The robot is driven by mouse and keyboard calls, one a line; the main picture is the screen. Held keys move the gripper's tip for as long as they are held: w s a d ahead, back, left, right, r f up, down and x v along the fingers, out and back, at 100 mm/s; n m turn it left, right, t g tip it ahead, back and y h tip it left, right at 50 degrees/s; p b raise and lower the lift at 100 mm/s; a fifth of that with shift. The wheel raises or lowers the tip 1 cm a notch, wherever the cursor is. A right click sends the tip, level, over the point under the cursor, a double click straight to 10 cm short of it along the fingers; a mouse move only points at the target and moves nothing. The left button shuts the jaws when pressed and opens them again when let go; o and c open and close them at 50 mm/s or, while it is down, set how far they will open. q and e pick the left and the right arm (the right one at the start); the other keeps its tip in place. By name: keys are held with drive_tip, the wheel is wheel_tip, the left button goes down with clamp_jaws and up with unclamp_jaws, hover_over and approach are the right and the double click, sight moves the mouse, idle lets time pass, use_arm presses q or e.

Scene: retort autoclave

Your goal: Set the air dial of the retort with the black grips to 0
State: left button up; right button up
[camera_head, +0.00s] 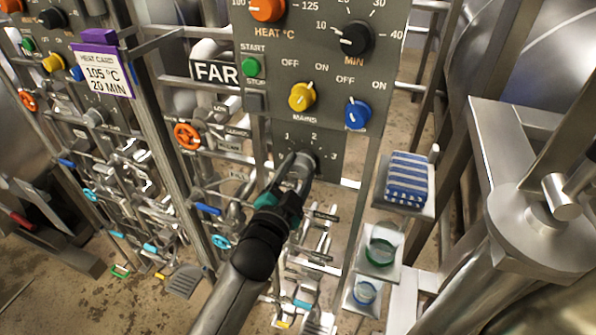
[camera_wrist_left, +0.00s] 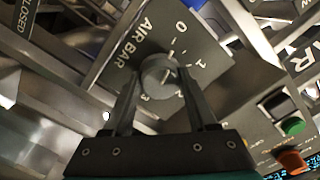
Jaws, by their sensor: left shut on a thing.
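The air dial (camera_wrist_left: 160,73) is a grey round knob on a grey plate marked AIR BAR with 0, 1, 2 and 3. In the head view the dial (camera_head: 306,160) sits at the bottom of the grey control panel (camera_head: 322,97). My left gripper (camera_head: 297,170) reaches it from below, and its two dark fingers (camera_wrist_left: 158,100) close on the dial from both sides. A pale mark on the dial faces the side of 1 and 2; its exact reading is unclear. My right gripper is not in view.
Above the dial are a yellow knob (camera_head: 302,96), a blue knob (camera_head: 358,113) and a green START button (camera_head: 250,66). A FAR sign (camera_head: 215,72) is at the left. Small shelves with a striped cloth (camera_head: 408,177) stand to the right. Pipes and valves crowd the left.

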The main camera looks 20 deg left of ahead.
use_arm(q)
drive_tip(key=o, duration=1.4)
drive_tip(key=shift+c, duration=0.2)
drive_tip(key=s+b, duration=0.1)
drive_tip(key=s, duration=1.4)
drive_tip(key=shift+a, duration=0.25)
drive_tip(key=shift+s, duration=0.1)
